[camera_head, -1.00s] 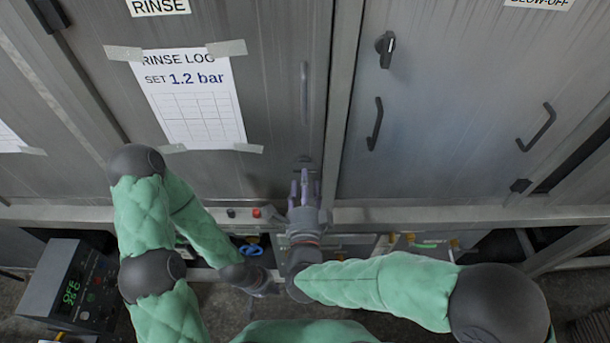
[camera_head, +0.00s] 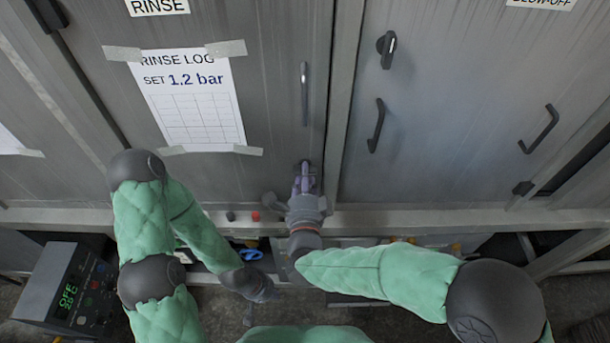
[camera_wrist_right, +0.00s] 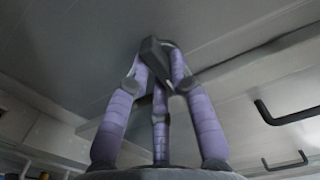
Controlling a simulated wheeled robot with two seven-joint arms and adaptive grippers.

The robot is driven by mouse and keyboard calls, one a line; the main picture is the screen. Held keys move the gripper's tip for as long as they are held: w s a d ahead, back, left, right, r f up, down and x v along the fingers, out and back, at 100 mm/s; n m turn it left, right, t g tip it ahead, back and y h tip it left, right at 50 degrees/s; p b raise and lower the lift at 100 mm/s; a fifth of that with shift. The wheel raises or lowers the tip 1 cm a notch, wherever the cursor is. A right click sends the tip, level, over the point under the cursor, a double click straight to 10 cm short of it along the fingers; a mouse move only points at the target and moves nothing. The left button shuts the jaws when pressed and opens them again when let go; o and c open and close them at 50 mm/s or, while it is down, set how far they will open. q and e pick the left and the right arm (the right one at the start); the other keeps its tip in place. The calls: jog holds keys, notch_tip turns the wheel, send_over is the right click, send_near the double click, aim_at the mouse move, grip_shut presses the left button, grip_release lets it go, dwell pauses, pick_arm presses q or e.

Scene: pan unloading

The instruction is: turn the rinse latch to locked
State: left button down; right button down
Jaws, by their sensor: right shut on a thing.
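The rinse latch is a small dark knob low on the RINSE door (camera_head: 275,110), near its right edge. In the head view it is mostly hidden by my right gripper (camera_head: 305,172). In the right wrist view the dark latch (camera_wrist_right: 154,50) sits between the purple fingertips of my right gripper (camera_wrist_right: 157,68), which are closed around it. Which way the latch is turned is hard to tell behind the fingers. My left gripper (camera_head: 262,290) hangs low, in front of the cabinet and away from the latch; its fingers are too unclear to judge.
A bar handle (camera_head: 304,94) stands above the latch. A taped rinse log sheet (camera_head: 190,105) is on the door. The right-hand door has a dark latch (camera_head: 387,49) and a handle (camera_head: 376,125). A red button (camera_head: 255,216) is on the ledge, and a control box (camera_head: 68,290) stands lower left.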

jog(key=shift+n, duration=0.3)
jog(key=shift+d+r+n+p, duration=0.15)
jog(key=shift+n+p, duration=1.15)
jog(key=shift+n, duration=3)
jog(key=shift+d+r+n+p, duration=0.1)
jog(key=shift+n+p, duration=1.15)
jog(key=shift+n, duration=3.05)
jog(key=c, duration=1.1)
grip_release()
